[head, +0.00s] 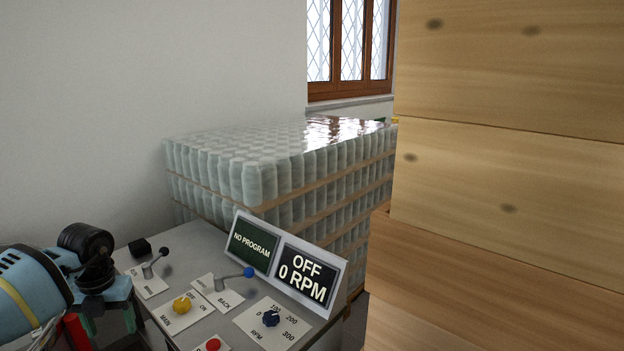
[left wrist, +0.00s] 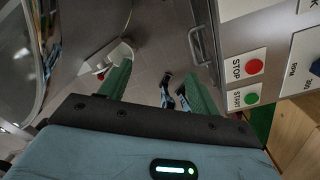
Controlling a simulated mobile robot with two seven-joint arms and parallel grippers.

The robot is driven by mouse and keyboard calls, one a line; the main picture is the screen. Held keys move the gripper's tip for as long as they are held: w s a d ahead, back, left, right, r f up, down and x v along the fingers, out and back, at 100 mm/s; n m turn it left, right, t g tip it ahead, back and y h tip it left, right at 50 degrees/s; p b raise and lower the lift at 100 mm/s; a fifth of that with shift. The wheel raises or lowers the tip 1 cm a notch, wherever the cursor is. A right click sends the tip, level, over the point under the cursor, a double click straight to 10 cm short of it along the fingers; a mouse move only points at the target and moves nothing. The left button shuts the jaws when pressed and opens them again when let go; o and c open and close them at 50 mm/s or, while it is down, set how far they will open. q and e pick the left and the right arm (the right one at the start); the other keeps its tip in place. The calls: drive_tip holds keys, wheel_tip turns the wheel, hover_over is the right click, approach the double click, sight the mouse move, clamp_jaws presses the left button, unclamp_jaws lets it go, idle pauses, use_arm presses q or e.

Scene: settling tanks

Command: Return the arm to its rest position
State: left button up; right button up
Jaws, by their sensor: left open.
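My left arm (head: 28,290) comes in from the left in the head view, pale blue with a black wrist joint. Its gripper (head: 112,318) is beside the left edge of a grey control panel (head: 197,245). In the left wrist view the two green fingers of the left gripper (left wrist: 160,85) stand apart with nothing between them, above a grey floor. My right gripper is in neither view.
The panel has levers, a yellow knob (head: 182,304), a blue knob (head: 271,318) and a display (head: 305,277) reading OFF, 0 RPM. Wrapped jars (head: 250,170) stand behind. Wooden boards (head: 510,130) block the right. A metal handle (left wrist: 197,47) is near the fingers.

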use_arm(q)
drive_tip(key=s+a+n, duration=0.2)
drive_tip(key=a, duration=0.7)
drive_tip(key=s+d+f+n+t+h, duration=0.1)
drive_tip(key=s+d+f+t+h, duration=0.15)
drive_tip(key=d+f+h, duration=0.35)
drive_tip(key=s+d+f+n+t+h, duration=0.15)
drive_tip(key=s+d+f, duration=0.25)
drive_tip(key=d, duration=0.5)
drive_tip(key=s+d+f+n+t+h, duration=0.1)
drive_tip(key=s+d+f+t+h, duration=0.15)
drive_tip(key=d+f+h, duration=0.35)
drive_tip(key=s+a+f+n+y, duration=0.35)
drive_tip(key=s+n, duration=0.25)
drive_tip(key=s, duration=0.2)
drive_tip(key=s+a+f+n+y, duration=0.3)
drive_tip(key=s+n+y, duration=0.15)
drive_tip(key=s, duration=0.25)
drive_tip(key=s+a+f+n+y, duration=0.35)
drive_tip(key=s+n, duration=0.25)
drive_tip(key=s, duration=0.2)
drive_tip(key=s+d+f+n+t, duration=0.1)
drive_tip(key=d+n, duration=0.3)
drive_tip(key=d, duration=0.5)
drive_tip(key=s+d+f+n+t, duration=0.1)
drive_tip(key=d+n, duration=0.4)
drive_tip(key=d, duration=0.5)
drive_tip(key=shift+f+h, duration=0.3)
drive_tip(key=shift+f, duration=0.1)
drive_tip(key=shift+c, duration=0.2)
